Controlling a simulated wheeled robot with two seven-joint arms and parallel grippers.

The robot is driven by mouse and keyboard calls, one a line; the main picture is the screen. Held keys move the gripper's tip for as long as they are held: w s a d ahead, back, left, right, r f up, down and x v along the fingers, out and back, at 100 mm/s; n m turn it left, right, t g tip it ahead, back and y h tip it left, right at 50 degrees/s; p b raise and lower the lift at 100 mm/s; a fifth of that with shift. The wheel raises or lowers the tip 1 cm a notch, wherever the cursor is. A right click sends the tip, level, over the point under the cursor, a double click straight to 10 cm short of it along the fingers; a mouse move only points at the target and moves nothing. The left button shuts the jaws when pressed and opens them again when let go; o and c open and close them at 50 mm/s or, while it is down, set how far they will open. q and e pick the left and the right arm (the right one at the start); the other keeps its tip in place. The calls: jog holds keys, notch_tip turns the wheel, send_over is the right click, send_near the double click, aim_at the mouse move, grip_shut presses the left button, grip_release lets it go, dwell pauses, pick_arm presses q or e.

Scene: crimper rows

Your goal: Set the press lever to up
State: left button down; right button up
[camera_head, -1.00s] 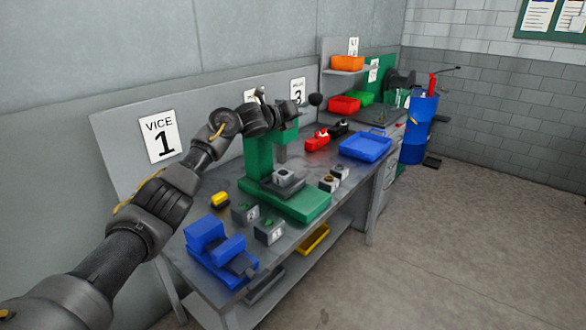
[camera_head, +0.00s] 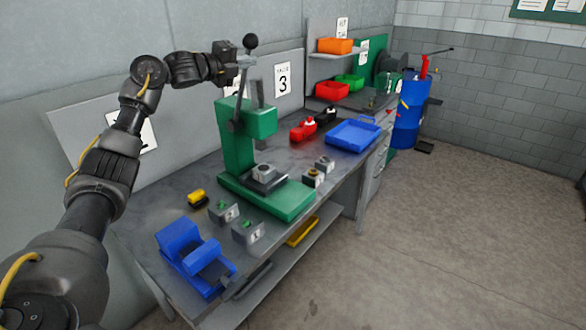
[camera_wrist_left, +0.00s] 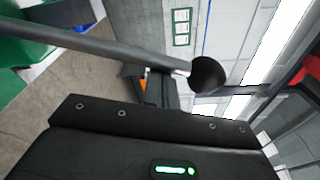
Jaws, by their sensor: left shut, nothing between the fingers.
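The green press (camera_head: 238,150) stands on the workbench. Its grey lever (camera_head: 238,92) rises steeply from the pivot on the press head, with the black ball knob (camera_head: 250,41) at the top. My left gripper (camera_head: 246,61) is shut and empty, level with the lever just below the knob. It is touching or very close to the rod; I cannot tell which. In the left wrist view the lever rod (camera_wrist_left: 100,45) crosses the picture in front of the gripper, ending in the black knob (camera_wrist_left: 208,75). My right gripper is not in view.
The workbench (camera_head: 300,235) carries a blue vice (camera_head: 190,250), small labelled blocks (camera_head: 247,232), red and black items (camera_head: 303,131) and a blue tray (camera_head: 352,135). Shelves with orange (camera_head: 335,46) and red bins stand behind. A blue drum (camera_head: 408,120) stands beyond the bench.

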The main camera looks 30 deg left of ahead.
pick_arm(q)
jog(key=shift+s+a+r, duration=0.15)
jog(key=shift+s+a, duration=0.15)
jog(key=shift+a, duration=0.4)
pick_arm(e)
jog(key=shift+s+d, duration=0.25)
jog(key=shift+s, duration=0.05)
